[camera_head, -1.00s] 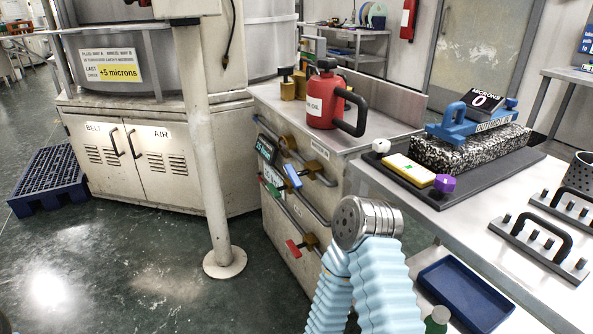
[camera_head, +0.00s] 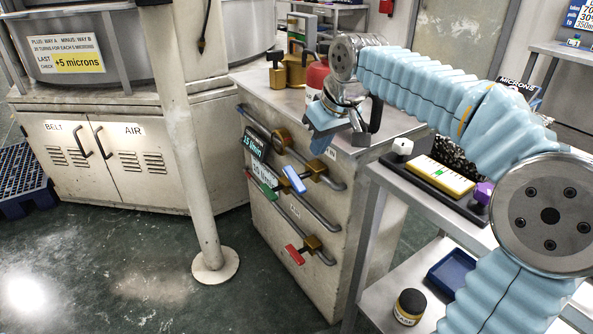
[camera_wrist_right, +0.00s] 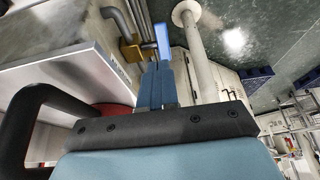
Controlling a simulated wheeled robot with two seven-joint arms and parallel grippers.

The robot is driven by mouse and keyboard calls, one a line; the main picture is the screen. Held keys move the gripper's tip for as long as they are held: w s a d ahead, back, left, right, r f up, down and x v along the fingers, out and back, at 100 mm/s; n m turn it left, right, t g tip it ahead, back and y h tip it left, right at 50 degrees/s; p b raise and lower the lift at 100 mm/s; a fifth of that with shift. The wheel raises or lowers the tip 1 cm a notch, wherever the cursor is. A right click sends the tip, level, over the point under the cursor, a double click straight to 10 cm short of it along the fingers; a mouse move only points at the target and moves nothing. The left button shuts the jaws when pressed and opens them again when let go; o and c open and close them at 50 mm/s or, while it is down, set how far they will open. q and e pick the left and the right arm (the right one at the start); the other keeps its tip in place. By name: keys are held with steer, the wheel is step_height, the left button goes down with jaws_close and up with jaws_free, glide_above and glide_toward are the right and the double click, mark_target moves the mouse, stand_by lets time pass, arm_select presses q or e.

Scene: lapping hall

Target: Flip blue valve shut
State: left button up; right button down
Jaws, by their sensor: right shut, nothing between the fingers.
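The blue valve handle (camera_head: 294,179) sits on a brass valve body (camera_head: 316,169) on a pipe along the front of the grey cabinet. In the right wrist view the blue handle (camera_wrist_right: 162,40) shows just beyond the fingertips. My right gripper (camera_head: 318,148) is shut and empty, pointing down above and a little right of the blue handle, apart from it in the head view. Its shut fingers (camera_wrist_right: 157,72) show in the wrist view. My left gripper is out of view.
A green lever (camera_head: 268,190) and a red lever (camera_head: 294,254) sit close by on the pipes. A dark flow display (camera_head: 255,145) is at upper left. A red can (camera_head: 315,78) stands on the cabinet behind my wrist. A white post (camera_head: 190,150) stands left; floor before the cabinet is clear.

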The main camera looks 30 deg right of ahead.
mark_target(302, 185)
steer(key=shift+s+d+r, duration=0.15)
steer(key=shift+r, duration=0.15)
steer(key=b+x, duration=0.1)
steer(key=x, duration=1.3)
steer(key=shift+f, duration=0.1)
